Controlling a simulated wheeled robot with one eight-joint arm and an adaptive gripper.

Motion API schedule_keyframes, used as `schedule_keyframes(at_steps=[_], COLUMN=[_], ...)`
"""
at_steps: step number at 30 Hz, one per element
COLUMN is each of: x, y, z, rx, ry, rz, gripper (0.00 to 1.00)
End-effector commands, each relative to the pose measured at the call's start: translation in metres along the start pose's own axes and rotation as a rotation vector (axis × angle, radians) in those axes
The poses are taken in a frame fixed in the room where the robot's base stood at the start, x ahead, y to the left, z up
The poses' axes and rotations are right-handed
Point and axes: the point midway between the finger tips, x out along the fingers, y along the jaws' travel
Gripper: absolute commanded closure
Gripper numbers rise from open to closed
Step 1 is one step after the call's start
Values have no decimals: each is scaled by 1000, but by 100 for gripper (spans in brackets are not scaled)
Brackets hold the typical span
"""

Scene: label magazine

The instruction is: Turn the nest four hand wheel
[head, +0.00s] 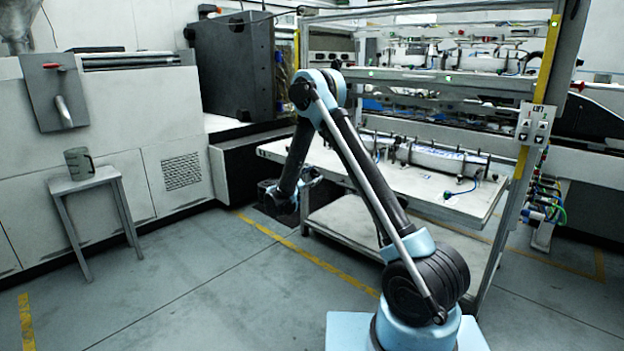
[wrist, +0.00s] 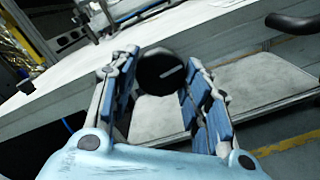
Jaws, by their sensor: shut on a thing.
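A dark round knob, which looks like a hand wheel, with a pale line on its face (wrist: 158,72) shows in the wrist view. No number that would mark it as nest four is readable. It sits between the two blue-padded fingers of my gripper (wrist: 162,60), which is shut on it. In the head view my gripper (head: 309,178) is at the left end of the pale bench (head: 400,180), small and partly behind my arm. The knob cannot be made out there.
A lower shelf (head: 345,222) lies under the bench. A lift panel with arrow buttons (head: 534,124) is on the right post. A black curved handle (wrist: 291,22) shows in the wrist view. Floor at front left is clear.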

Motion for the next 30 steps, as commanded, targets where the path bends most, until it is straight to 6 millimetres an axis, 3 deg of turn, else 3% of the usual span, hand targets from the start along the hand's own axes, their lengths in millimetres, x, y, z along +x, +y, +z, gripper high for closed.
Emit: schedule_keyframes(at_steps=[30], x=[0], y=[-2], z=[1], rx=[956], ry=[14], rz=[-12], gripper=[80])
